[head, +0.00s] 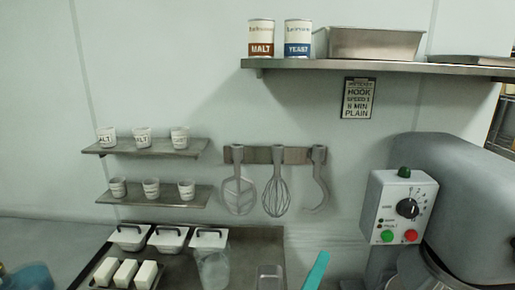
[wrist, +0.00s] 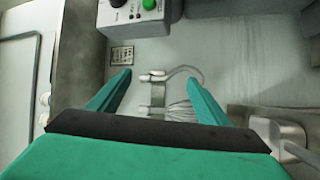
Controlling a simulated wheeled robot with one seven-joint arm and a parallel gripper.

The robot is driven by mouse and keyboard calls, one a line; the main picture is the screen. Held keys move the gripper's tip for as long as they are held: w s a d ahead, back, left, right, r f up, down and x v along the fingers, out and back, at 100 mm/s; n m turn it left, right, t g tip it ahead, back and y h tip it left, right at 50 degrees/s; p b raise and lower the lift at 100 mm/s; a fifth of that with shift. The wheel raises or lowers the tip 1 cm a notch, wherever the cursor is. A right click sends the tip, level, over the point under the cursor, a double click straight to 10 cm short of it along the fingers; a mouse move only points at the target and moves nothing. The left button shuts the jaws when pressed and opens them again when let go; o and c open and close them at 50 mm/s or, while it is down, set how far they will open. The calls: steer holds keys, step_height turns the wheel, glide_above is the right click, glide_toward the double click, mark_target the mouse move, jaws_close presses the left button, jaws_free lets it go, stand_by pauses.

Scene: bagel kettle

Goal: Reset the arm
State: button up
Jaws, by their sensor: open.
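My gripper (wrist: 160,76) is open, with its two teal fingers spread apart and nothing seen held between them. In the head view only a teal piece of my gripper (head: 317,271) shows at the bottom edge. Past the fingers in the wrist view is the wall rack (wrist: 156,97) with the hook (wrist: 186,71) and the whisk (wrist: 182,112). In the head view the same rack (head: 262,155) holds a flat beater (head: 238,190), the whisk (head: 276,192) and the hook (head: 318,185). Most of my arm is out of view.
A grey mixer (head: 470,190) with a control box (head: 402,207) stands at the right. Small shelves with cups (head: 142,137) are at the left. White lidded tubs (head: 168,238) and a clear container (head: 213,270) sit below. A high shelf (head: 380,68) holds cans and a metal pan.

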steer(key=s+a+f+n+y, duration=0.1)
steer(key=s+a+f+y, duration=0.2)
steer(key=s+f+y, duration=0.55)
steer(key=s+a+f+n+y, duration=0.15)
steer(key=s+a+f, duration=0.35)
steer(key=f, duration=0.8)
steer(key=s+a+f+m+g, duration=0.1)
steer(key=s+m, duration=0.4)
steer(key=s, duration=0.6)
steer(key=s+a+f+m+y, duration=0.1)
steer(key=s+a+f+m, duration=0.3)
steer(key=s, duration=0.7)
steer(key=shift+f+m+g, duration=0.2)
steer(key=shift+m+g, duration=0.2)
steer(key=shift+m, duration=0.65)
